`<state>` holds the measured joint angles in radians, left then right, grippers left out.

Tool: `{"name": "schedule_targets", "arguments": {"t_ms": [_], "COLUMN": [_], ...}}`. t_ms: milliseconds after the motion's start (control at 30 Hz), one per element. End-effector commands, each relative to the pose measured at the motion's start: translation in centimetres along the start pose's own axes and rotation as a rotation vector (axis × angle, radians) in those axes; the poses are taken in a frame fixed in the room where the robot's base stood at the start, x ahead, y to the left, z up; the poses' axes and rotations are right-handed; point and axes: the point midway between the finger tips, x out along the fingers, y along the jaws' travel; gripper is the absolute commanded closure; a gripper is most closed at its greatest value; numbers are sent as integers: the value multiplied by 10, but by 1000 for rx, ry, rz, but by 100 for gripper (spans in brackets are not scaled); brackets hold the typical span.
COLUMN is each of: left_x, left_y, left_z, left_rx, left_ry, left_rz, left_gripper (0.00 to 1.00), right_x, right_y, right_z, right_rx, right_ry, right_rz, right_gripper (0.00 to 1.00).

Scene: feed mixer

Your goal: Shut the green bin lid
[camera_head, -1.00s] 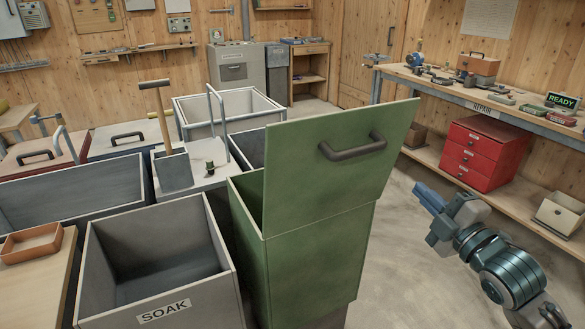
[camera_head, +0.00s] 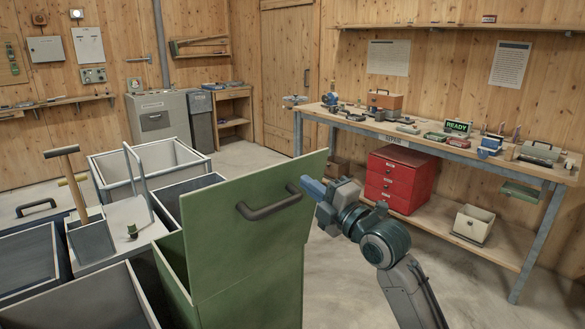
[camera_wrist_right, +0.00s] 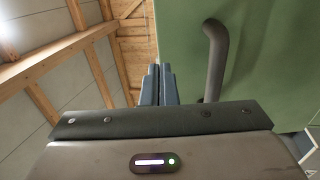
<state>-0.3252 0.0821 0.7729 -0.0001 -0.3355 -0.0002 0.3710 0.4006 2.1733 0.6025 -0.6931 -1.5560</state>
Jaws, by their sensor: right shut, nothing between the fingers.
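The green bin (camera_head: 262,300) stands at the lower middle of the head view. Its green lid (camera_head: 215,225) is raised, standing up and tilted above the bin, with a dark bar handle (camera_head: 268,207) on its face. My right gripper (camera_head: 308,185) is shut and empty, with its blue fingertips close to the lid's right edge in the head view. In the right wrist view the shut fingers (camera_wrist_right: 158,85) are beside the lid face (camera_wrist_right: 255,60) and left of the handle (camera_wrist_right: 215,60). Whether they touch the lid I cannot tell. My left gripper is not in view.
Open grey bins (camera_head: 80,300) stand left of the green bin, with a scoop with a wooden handle (camera_head: 85,220). A workbench (camera_head: 465,155) with a red drawer unit (camera_head: 395,180) beneath runs along the right wall. Floor right of the bin is clear.

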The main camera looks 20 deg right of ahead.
Motion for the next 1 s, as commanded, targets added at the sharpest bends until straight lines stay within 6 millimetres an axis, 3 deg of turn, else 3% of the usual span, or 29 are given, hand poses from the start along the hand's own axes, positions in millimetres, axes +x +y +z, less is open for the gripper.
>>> {"name": "schedule_targets", "arguments": {"t_ms": [100,333,1000], "left_x": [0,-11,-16], "left_y": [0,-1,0], "left_z": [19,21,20], "left_rx": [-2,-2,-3], "left_ry": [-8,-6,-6], "left_rz": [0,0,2], "left_gripper": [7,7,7], "right_x": [22,52,68], "right_y": [3,2,3], "right_z": [0,0,1], "right_rx": [6,4,1], "right_ry": [0,-1,0], "right_rz": [1,0,-15], "right_gripper": [100,100,100]}}
